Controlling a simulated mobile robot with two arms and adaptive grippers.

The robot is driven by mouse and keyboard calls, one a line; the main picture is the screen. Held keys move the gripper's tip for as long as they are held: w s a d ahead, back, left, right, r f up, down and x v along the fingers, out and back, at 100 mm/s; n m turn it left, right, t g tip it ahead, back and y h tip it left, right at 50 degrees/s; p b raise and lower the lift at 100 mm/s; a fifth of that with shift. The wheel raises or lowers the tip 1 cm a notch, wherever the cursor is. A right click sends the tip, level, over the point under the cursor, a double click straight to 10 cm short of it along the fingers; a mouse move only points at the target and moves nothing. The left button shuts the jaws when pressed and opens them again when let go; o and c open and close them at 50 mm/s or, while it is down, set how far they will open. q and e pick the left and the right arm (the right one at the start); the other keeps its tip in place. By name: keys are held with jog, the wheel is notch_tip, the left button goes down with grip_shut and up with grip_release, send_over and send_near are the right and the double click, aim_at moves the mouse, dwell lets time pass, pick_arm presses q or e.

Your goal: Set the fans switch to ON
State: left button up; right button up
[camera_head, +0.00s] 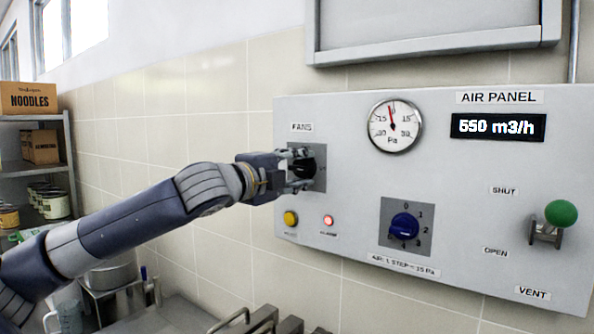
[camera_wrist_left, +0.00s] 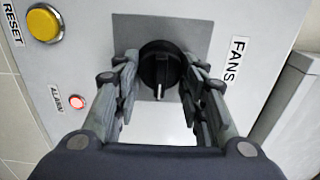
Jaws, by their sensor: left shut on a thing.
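The air panel (camera_head: 345,110) is a light grey box on the tiled wall. The fans switch (camera_head: 305,168) is a black rotary knob on a grey plate, under the FANS label (camera_head: 302,127). In the left wrist view the knob (camera_wrist_left: 160,64) sits between the fingertips, and its white pointer line points to the bottom of that picture. My left gripper (camera_head: 300,168) is shut on the knob, with a finger on each side (camera_wrist_left: 160,85). The gripper partly covers the plate, and I cannot read its position marks. My right gripper is not in view.
Below are a yellow reset button (camera_head: 291,218) and a lit red alarm lamp (camera_head: 328,220). To the right are a blue dial (camera_head: 404,227), a gauge (camera_head: 394,126), a display (camera_head: 497,126) reading 550 m3/h and a green-knobbed vent lever (camera_head: 560,214). Shelves (camera_head: 47,170) stand left.

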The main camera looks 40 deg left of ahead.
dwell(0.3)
pick_arm(q)
jog(key=o, duration=1)
jog(key=shift+s+d+r, duration=0.1)
jog(key=shift+s+r, duration=0.05)
jog(key=shift+s, duration=0.45)
jog(key=shift+s+d, duration=0.1)
jog(key=shift+s, duration=1.5)
send_near(297, 169)
jog(key=shift+s+d, duration=0.2)
jog(key=shift+s, duration=0.8)
